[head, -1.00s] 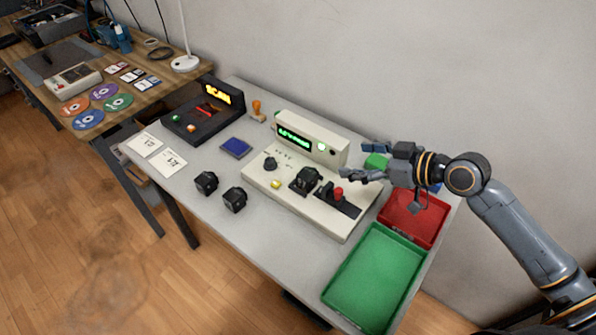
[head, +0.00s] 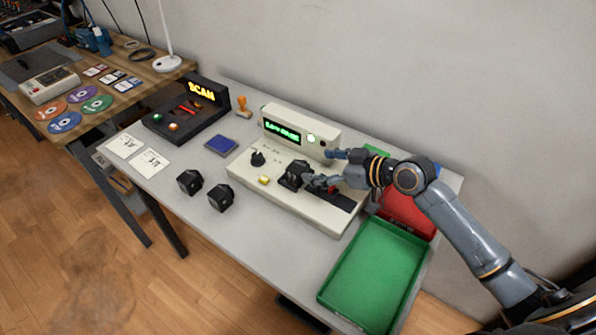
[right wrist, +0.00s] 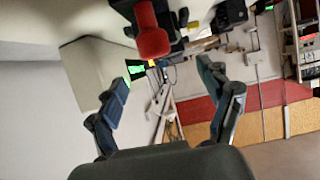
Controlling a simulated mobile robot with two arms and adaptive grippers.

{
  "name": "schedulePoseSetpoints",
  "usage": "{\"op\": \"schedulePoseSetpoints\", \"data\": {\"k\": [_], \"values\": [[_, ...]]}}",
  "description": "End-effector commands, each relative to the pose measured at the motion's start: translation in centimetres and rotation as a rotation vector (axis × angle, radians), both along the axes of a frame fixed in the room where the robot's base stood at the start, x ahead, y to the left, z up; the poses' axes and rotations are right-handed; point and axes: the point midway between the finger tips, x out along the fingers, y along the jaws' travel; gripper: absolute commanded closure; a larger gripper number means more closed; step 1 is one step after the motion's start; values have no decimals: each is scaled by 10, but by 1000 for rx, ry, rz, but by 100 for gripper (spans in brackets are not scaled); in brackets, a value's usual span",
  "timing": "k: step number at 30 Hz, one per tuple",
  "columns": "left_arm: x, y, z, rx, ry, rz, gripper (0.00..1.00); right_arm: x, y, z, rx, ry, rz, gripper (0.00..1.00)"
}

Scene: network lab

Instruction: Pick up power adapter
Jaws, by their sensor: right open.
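A black block, which looks like a power adapter (head: 294,174), sits on the cream test machine (head: 262,187). Two similar black blocks, one (head: 190,181) and another (head: 221,197), lie on the grey table in front of the machine. My right gripper (head: 323,168) is open and empty over the right part of the machine, with its fingers pointing left towards the block on it. The lower finger partly hides the red-knobbed lever. In the right wrist view, the red knob (right wrist: 152,42) shows above the open fingers (right wrist: 168,95). My left gripper is not in view.
A green tray (head: 328,296) and a red tray (head: 425,224) are at the table's right end. A black scan unit (head: 180,112), a blue pad (head: 221,144), an orange stamp (head: 243,106) and white papers (head: 152,163) are on the left half. The front middle of the table is clear.

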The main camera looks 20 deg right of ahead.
Motion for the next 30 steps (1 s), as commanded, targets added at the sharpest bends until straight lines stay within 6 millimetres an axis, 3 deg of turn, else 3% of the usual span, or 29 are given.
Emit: {"op": "schedulePoseSetpoints", "data": {"k": [16, 26, 30], "values": [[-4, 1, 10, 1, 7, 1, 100, 39, 40, -28, 2, -1, -2, 21], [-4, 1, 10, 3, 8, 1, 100, 44, 44, -34, -2, 0, 0, 21], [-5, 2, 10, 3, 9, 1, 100, 44, 44, -34, -2, 0, 0, 47]]}}
